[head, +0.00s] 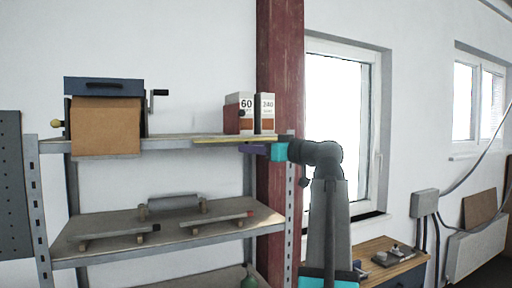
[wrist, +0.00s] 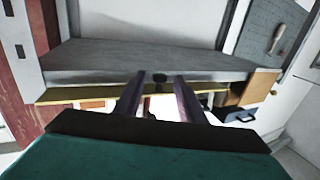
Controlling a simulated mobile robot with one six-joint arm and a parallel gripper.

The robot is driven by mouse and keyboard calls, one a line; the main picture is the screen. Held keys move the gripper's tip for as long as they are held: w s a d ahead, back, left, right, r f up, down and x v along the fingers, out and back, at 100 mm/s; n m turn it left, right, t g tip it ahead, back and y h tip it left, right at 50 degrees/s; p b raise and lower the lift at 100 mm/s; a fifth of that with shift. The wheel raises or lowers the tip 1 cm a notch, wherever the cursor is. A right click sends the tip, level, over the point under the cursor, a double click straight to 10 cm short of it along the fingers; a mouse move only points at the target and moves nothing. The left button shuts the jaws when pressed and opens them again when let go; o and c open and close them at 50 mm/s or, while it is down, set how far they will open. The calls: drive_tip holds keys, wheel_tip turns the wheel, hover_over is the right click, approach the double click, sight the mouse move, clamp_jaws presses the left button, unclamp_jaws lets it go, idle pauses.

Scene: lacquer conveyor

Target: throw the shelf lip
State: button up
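The shelf lip is a thin yellow strip along the front edge of the upper shelf; in the head view it shows (head: 215,141) left of my gripper (head: 250,149). In the wrist view, which looks upside down, the yellow lip (wrist: 85,94) runs across behind my gripper's fingers (wrist: 158,88). The two dark fingers are spread apart, with a small dark knob (wrist: 159,78) visible between their tips at the shelf edge. It does not appear to touch either finger. Whether the fingertips touch the lip I cannot tell.
The upper shelf (head: 180,142) carries a brown paper roll dispenser (head: 107,120) and boxes marked 60 and 240 (head: 250,113). The lower shelf (head: 190,228) holds several bars on small blocks. A red column (head: 280,60) stands behind my gripper. A wooden bench (head: 375,250) stands at right.

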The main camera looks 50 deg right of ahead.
sight(250, 140)
drive_tip(key=shift+c, duration=0.2)
clamp_jaws()
drive_tip(key=r+g+p, duration=0.1)
drive_tip(key=r+m+g+p, duration=0.1)
drive_tip(key=r+g+p, duration=0.1)
drive_tip(key=g, duration=0.1)
drive_tip(key=shift+s, duration=0.25)
drive_tip(key=r+g+p, duration=0.1)
drive_tip(key=m+g+y, duration=0.1)
drive_tip(key=g, duration=0.1)
drive_tip(key=shift+w+r+p, duration=0.1)
drive_tip(key=shift+r+p, duration=0.3)
drive_tip(key=shift+r+m+g+y, duration=0.15)
drive_tip(key=shift+m+g+y, duration=0.15)
drive_tip(key=shift+g, duration=0.5)
drive_tip(key=shift+p, duration=0.3)
